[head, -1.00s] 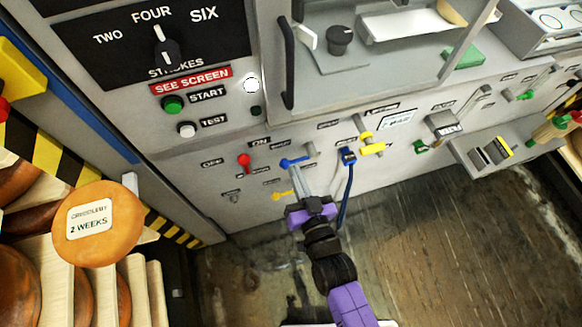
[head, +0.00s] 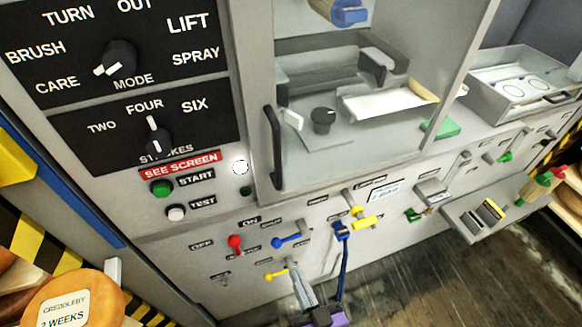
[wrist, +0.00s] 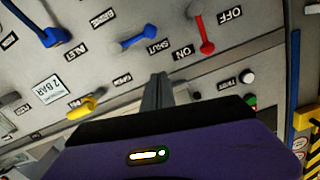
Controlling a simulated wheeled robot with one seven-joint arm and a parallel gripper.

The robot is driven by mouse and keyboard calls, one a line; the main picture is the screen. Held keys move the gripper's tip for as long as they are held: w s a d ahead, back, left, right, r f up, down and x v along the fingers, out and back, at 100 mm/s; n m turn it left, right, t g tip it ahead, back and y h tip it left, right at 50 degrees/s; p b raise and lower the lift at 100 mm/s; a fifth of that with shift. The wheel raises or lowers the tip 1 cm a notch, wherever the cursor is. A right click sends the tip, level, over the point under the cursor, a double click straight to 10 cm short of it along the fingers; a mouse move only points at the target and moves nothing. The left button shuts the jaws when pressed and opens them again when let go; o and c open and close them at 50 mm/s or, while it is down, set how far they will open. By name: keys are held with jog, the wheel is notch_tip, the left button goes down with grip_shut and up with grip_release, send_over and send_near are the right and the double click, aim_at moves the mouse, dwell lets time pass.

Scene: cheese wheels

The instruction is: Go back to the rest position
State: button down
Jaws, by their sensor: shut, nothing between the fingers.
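My gripper (head: 303,290) is at the bottom of the head view, in front of the lower panel, with its narrow fingers together and nothing between them. In the wrist view my gripper (wrist: 158,92) points at the panel, its purple body filling the lower part. The blue lever (head: 287,241) and red lever (head: 235,243) are above the gripper in the head view, and a yellow lever (head: 276,275) is just left of it. I cannot tell whether the fingers touch the panel. Most of my arm is out of the head view.
A blue hose (head: 343,262) hangs from the panel right of the gripper. A grey ledge (head: 474,217) juts out at the right. A cheese wheel (head: 80,302) labelled "2 weeks" sits at lower left. A glazed cabinet with a dark handle (head: 274,147) is above. The floor (head: 440,285) at lower right looks clear.

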jog(key=s+d+r+h, duration=0.1)
jog(key=s+d+r, duration=0.3)
jog(key=s, duration=0.4)
jog(key=s+d+r+g+h, duration=0.1)
jog(key=s+d+r+h, duration=0.1)
jog(key=s+d+r, duration=0.3)
jog(key=s+d+r+m+h, duration=0.1)
jog(key=s+d+r, duration=0.4)
jog(key=s, duration=0.6)
jog(key=shift+d+g+h, duration=0.3)
jog(key=shift+d+h, duration=0.2)
jog(key=shift+d, duration=0.6)
